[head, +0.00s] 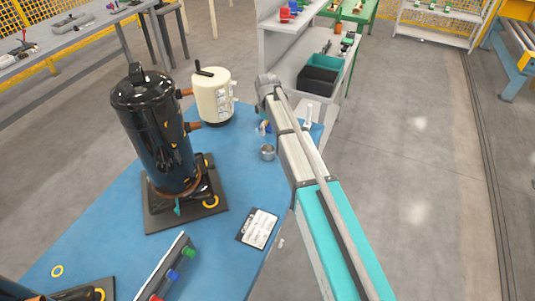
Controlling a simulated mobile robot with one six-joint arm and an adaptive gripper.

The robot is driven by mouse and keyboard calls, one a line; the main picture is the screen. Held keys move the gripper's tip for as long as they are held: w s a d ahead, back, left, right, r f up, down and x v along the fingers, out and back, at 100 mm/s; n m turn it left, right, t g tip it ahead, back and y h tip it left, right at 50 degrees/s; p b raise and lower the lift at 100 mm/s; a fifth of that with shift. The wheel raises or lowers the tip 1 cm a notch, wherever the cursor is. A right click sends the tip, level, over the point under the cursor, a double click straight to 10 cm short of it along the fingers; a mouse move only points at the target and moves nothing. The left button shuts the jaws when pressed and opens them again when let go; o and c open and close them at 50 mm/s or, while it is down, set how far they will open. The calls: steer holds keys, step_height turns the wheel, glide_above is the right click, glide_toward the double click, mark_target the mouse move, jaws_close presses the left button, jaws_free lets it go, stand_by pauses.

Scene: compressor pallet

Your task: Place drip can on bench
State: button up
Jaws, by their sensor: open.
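My arm reaches in from the lower right over the bench's right edge. I cannot make out my gripper's fingers; the end of the arm is hidden or too small to tell.
A tall black tank (150,130) stands on a dark pad, with a cream cylinder (213,97) behind it. A labelled card (258,228) and a strip with coloured knobs (172,272) lie nearer.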

steer(key=b, duration=0.9)
glide_toward(268, 150)
steer(key=shift+s+f, duration=1.3)
steer(key=shift+s, duration=0.15)
steer(key=shift+f, duration=0.15)
steer(key=shift+w+f+b, duration=0.15)
steer(key=shift+f+b, duration=1.05)
steer(key=shift+f, duration=0.05)
steer(key=shift+w+f+b, duration=0.1)
steer(key=shift+f+b, duration=1.05)
steer(key=shift+f, duration=0.05)
steer(key=c, duration=1.1)
steer(key=shift+c, duration=0.2)
steer(key=shift+r, duration=0.15)
